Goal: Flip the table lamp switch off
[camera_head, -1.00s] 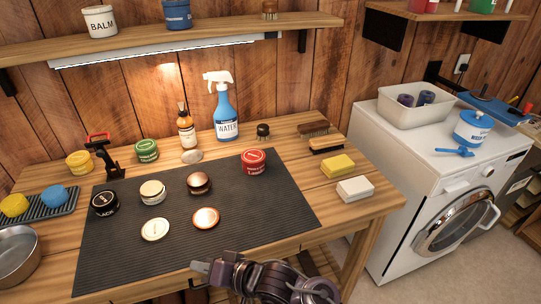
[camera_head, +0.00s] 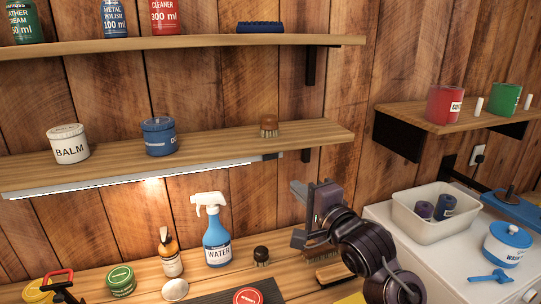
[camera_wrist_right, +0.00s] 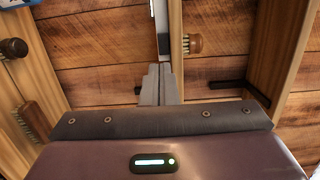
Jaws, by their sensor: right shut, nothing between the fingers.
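A long lamp strip (camera_head: 150,178) is fixed under the front of the lower wall shelf. It glows white and lights the wall below. A small dark piece sits near its right end (camera_head: 270,157); I cannot make out a switch lever. My right gripper (camera_head: 298,190) is raised below and right of the strip's right end, shut and empty. In the right wrist view its closed fingers (camera_wrist_right: 160,72) point up toward the end of the strip (camera_wrist_right: 163,42), apparently with a small gap. My left gripper is out of view.
A spray bottle (camera_head: 216,235) and a dark brush (camera_head: 261,256) stand on the table. A white bin (camera_head: 432,225) is at right.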

